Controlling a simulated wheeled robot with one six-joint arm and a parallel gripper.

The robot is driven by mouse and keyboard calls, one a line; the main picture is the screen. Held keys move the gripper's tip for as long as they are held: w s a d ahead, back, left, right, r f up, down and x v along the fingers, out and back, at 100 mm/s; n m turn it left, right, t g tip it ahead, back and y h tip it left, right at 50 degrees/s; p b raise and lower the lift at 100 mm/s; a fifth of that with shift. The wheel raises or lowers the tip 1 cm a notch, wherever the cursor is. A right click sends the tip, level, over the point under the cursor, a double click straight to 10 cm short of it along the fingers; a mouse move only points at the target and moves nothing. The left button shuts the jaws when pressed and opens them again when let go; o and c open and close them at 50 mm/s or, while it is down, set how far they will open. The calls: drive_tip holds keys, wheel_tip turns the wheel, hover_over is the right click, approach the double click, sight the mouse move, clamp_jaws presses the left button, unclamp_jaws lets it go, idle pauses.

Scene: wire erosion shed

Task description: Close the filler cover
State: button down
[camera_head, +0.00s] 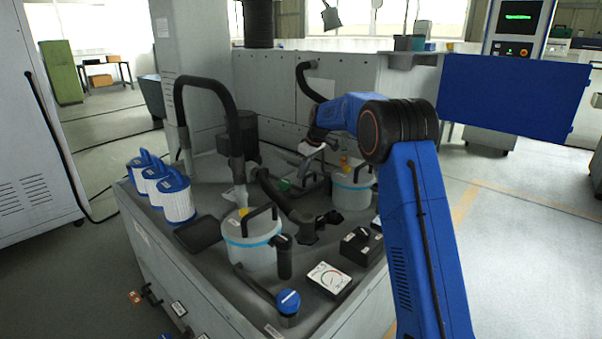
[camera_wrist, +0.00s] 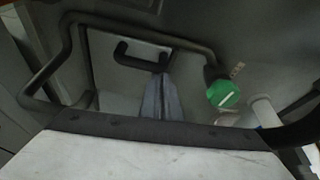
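My gripper (camera_head: 312,150) is at the end of the blue arm, low over the back of the grey tank top. Its fingers are small and partly hidden, so I cannot tell whether they are open. Below it is a grey framed part, probably the filler cover (camera_head: 318,170); its angle is unclear. The wrist view shows a grey panel (camera_wrist: 108,82) with a dark bracket handle (camera_wrist: 140,52) and a dark tube around it. A green knob (camera_wrist: 223,94) is to the right, also visible in the head view (camera_head: 284,184).
Two white canisters with blue bands (camera_head: 250,248) (camera_head: 352,188) stand on the tank top. Blue-capped filters (camera_head: 178,200) stand at left. Open floor lies at right.

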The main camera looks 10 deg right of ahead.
drive_tip(key=shift+s+d+f, duration=0.1)
drive_tip(key=shift+s+d, duration=0.1)
drive_tip(key=shift+d, duration=0.15)
drive_tip(key=shift+d+r, duration=0.1)
drive_tip(key=shift+r, duration=0.2)
drive_tip(key=a+v, duration=0.1)
drive_tip(key=v, duration=1.5)
drive_tip(key=s+r+m, duration=0.1)
drive_tip(key=s+r, duration=0.2)
drive_tip(key=s, duration=0.5)
drive_tip(key=s+r+m, duration=0.1)
drive_tip(key=s+r, duration=0.2)
drive_tip(key=s, duration=0.5)
drive_tip(key=s+d+f+m+t+h, duration=0.1)
drive_tip(key=s+f+m, duration=0.15)
drive_tip(key=s, duration=1.35)
drive_tip(key=s+f+m+h, duration=0.15)
drive_tip(key=s+f, duration=0.25)
drive_tip(key=s, duration=1.2)
drive_tip(key=s+d+f+m, duration=0.1)
drive_tip(key=s+f+m, duration=0.1)
drive_tip(key=s+f, duration=0.9)
drive_tip(key=s, duration=0.3)
drive_tip(key=shift+d+m+t, duration=0.2)
drive_tip(key=shift+m+t, duration=0.1)
drive_tip(key=shift+t, duration=0.1)
drive_tip(key=shift+s+f, duration=0.1)
